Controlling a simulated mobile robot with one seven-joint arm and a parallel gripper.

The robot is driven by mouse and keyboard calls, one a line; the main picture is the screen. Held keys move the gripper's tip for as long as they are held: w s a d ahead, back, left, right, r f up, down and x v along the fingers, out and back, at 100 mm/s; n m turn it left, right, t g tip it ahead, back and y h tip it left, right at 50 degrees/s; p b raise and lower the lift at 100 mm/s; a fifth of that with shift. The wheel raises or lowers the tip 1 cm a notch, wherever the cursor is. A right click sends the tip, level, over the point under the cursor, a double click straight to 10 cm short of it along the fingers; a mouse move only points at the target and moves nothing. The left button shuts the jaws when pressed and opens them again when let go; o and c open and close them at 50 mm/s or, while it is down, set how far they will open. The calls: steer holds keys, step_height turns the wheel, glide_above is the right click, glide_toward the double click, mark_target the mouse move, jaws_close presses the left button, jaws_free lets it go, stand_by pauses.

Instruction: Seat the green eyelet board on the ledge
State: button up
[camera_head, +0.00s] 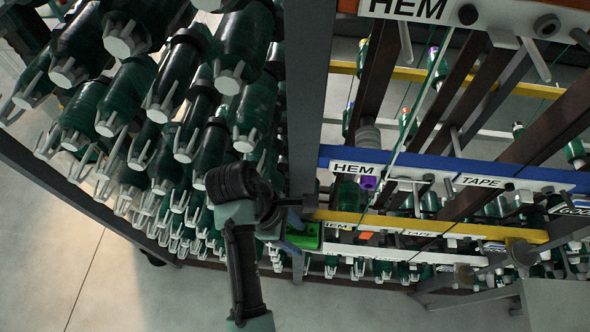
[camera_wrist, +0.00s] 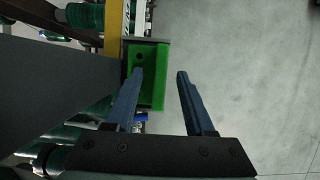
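The green eyelet board (camera_head: 306,238) is at the left end of the lower yellow rail, beside the grey upright, in the head view. In the wrist view the green board (camera_wrist: 154,88) stands upright in the picture, with a dark hole near its top left. A grey edge, perhaps the ledge (camera_wrist: 152,41), shows along its top. My gripper (camera_head: 291,232) is at the board's left side in the head view. In the wrist view my gripper (camera_wrist: 160,73) is open. Its left finger overlaps the board; its right finger is clear of it. I cannot tell whether the left finger touches.
Several dark green spools (camera_head: 240,45) on white pegs fill the rack at the left. A blue rail (camera_head: 450,168) with HEM and TAPE labels crosses the right. A grey upright (camera_head: 305,100) stands close to my gripper. Bare floor (camera_wrist: 250,80) lies right in the wrist view.

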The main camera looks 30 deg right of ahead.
steer(key=p+v, duration=0.4)
steer(key=v, duration=0.9)
stand_by(0.4)
